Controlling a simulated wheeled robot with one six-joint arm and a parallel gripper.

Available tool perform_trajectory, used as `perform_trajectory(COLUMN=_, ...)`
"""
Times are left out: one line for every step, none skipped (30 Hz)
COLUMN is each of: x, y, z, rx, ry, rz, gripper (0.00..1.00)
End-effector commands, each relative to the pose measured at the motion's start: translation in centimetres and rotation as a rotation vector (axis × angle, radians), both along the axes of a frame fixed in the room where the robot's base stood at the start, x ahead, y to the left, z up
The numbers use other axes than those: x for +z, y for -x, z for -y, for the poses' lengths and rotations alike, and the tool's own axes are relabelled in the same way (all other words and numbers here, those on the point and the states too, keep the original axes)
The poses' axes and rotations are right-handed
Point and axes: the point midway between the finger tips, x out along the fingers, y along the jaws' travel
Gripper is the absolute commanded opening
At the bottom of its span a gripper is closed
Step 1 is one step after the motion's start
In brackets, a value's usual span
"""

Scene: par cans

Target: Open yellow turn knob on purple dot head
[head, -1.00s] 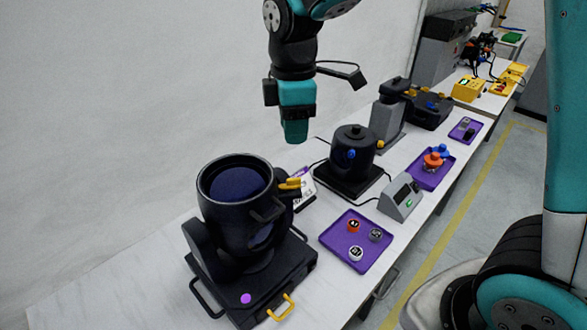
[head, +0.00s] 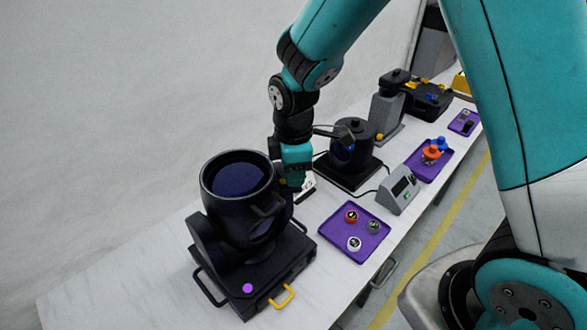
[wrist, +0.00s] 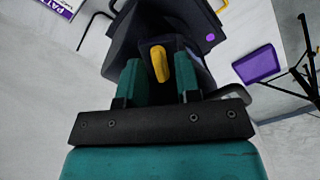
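The dark head (head: 240,205) stands on its black base at the near left of the bench. A purple dot (head: 247,288) marks the base; the dot also shows in the wrist view (wrist: 210,38). My gripper (head: 297,184) is at the right side of this head. In the wrist view my gripper (wrist: 160,80) has its two teal fingers apart. The yellow turn knob (wrist: 160,63) shows between and just beyond the fingers, with gaps on both sides. In the head view the knob is hidden behind my gripper.
A purple tray (head: 345,250) with several small round pieces lies to the right. A grey box with a display (head: 398,192) and a smaller black can-shaped unit (head: 352,143) stand behind. A yellow handle (head: 283,297) sticks out of the base's front.

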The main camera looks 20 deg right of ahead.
Motion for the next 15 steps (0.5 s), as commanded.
perform_trajectory(x=0.02, y=-0.01, z=-0.01, rx=0.0, ry=0.0, rz=0.0, gripper=0.19)
perform_trajectory(x=0.02, y=-0.01, z=-0.01, rx=0.0, ry=0.0, rz=0.0, gripper=0.12)
perform_trajectory(x=0.03, y=-0.01, z=-0.01, rx=0.0, ry=0.0, rz=0.0, gripper=0.03)
perform_trajectory(x=0.03, y=-0.01, z=-0.01, rx=0.0, ry=0.0, rz=0.0, gripper=0.0)
perform_trajectory(x=0.03, y=-0.01, z=-0.01, rx=0.0, ry=0.0, rz=0.0, gripper=0.0)
perform_trajectory(x=0.04, y=-0.01, z=-0.01, rx=0.0, ry=0.0, rz=0.0, gripper=0.0)
perform_trajectory(x=0.04, y=-0.01, z=-0.01, rx=0.0, ry=0.0, rz=0.0, gripper=0.0)
perform_trajectory(x=0.04, y=-0.01, z=-0.01, rx=0.0, ry=0.0, rz=0.0, gripper=0.0)
perform_trajectory(x=0.04, y=-0.01, z=-0.01, rx=-0.001, ry=0.0, rz=0.0, gripper=0.0)
perform_trajectory(x=0.05, y=-0.01, z=-0.01, rx=-0.003, ry=0.0, rz=0.0, gripper=0.0)
perform_trajectory(x=0.05, y=-0.01, z=-0.01, rx=-0.005, ry=0.0, rz=0.0, gripper=0.0)
perform_trajectory(x=0.05, y=-0.01, z=-0.01, rx=-0.01, ry=0.0, rz=0.0, gripper=0.0)
perform_trajectory(x=0.05, y=-0.01, z=-0.01, rx=-0.015, ry=0.0, rz=0.0, gripper=0.0)
perform_trajectory(x=0.05, y=-0.01, z=-0.02, rx=-0.021, ry=0.0, rz=0.0, gripper=0.0)
perform_trajectory(x=0.05, y=-0.01, z=-0.02, rx=-0.031, ry=0.0, rz=0.0, gripper=0.0)
